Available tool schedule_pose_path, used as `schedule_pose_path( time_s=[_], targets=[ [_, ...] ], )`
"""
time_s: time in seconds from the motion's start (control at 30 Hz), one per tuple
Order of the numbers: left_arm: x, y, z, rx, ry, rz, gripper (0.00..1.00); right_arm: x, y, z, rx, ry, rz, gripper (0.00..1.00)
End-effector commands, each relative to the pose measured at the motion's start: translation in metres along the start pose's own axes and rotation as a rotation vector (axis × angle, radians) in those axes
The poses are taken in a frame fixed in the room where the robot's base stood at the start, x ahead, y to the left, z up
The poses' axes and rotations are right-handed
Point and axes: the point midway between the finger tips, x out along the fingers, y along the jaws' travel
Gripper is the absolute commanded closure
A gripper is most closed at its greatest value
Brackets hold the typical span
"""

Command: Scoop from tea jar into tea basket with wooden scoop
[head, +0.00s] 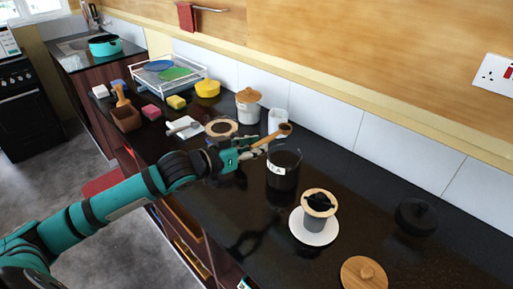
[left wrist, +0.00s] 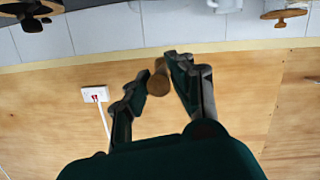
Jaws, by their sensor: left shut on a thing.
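My left gripper (head: 249,150) is shut on the wooden scoop (head: 285,129). The scoop's bowl points right and up, above the rear left side of the dark tea jar (head: 282,178). I cannot tell whether the bowl holds tea. In the left wrist view, the round handle end of the scoop (left wrist: 158,83) sits between the fingertips of the gripper (left wrist: 154,88). The tea basket (head: 319,202), black with a wooden ring, sits on a grey cup (head: 314,223) on a white saucer (head: 300,232), right of the jar. My right gripper is out of view.
A black lid (head: 416,217) lies at the right and a round wooden lid (head: 364,273) at the front. A white canister (head: 248,108) stands behind the gripper. Sponges, a yellow pot (head: 207,88) and a dish rack (head: 160,84) fill the far left. The counter around the saucer is clear.

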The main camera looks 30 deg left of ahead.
Motion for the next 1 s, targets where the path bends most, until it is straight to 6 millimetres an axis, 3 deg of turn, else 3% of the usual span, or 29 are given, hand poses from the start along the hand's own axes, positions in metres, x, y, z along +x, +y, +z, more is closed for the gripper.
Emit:
schedule_pose_path(
  time_s=[0.5,0.77,1.0],
  targets=[
    [0.0,-0.002,0.0,-0.003,0.001,-0.001,1.0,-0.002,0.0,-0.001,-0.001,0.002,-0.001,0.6],
    [0.014,-0.023,0.021,-0.003,-0.01,0.019,1.0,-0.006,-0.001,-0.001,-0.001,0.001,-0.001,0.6],
    [0.021,-0.024,0.035,0.02,-0.029,0.105,1.0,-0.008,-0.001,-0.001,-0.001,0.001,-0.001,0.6]
  ],
)
